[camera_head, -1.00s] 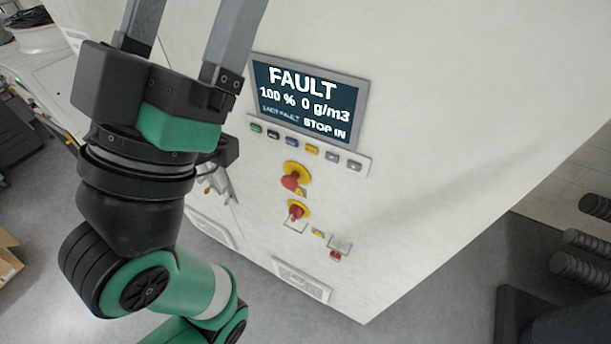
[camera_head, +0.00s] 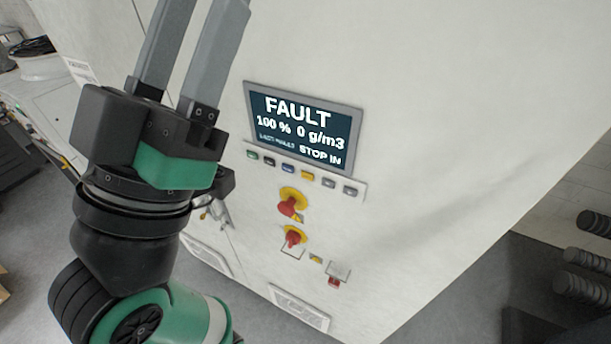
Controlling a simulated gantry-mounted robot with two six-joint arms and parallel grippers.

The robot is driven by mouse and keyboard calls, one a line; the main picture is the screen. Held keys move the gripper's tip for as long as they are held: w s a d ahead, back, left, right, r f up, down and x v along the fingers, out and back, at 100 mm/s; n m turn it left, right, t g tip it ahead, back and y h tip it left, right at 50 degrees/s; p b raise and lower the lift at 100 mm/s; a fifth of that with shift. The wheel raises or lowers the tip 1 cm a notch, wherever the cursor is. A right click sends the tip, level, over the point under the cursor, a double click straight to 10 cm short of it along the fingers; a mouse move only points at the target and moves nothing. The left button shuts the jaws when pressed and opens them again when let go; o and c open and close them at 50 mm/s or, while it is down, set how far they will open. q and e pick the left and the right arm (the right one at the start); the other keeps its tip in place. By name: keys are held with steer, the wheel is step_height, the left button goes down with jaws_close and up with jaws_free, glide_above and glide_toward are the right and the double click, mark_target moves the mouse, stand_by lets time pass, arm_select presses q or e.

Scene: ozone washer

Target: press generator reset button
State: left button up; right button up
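A white cabinet carries a screen (camera_head: 304,128) reading FAULT, 100 %, 0 g/m3 and STOP IN. A button row below it holds a green button (camera_head: 253,155), a dark one (camera_head: 269,161), a blue one (camera_head: 288,168), a yellow one (camera_head: 307,174) and two grey ones (camera_head: 328,182). Their labels are too small to read, so I cannot tell which is reset. My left gripper (camera_head: 202,15) is left of the screen, fingers pointing up the picture. A narrow gap shows between the fingers; it looks empty. Their tips reach the top edge. My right gripper is not in view.
A red mushroom knob on yellow (camera_head: 290,204) and a red rotary switch (camera_head: 294,237) sit below the buttons. A small red part (camera_head: 334,281) is lower right. Vent grilles (camera_head: 300,308) are near the cabinet bottom. The cabinet face right of the screen is bare.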

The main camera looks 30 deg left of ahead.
arm_select(q)
jaws_close()
stand_by(1.3)
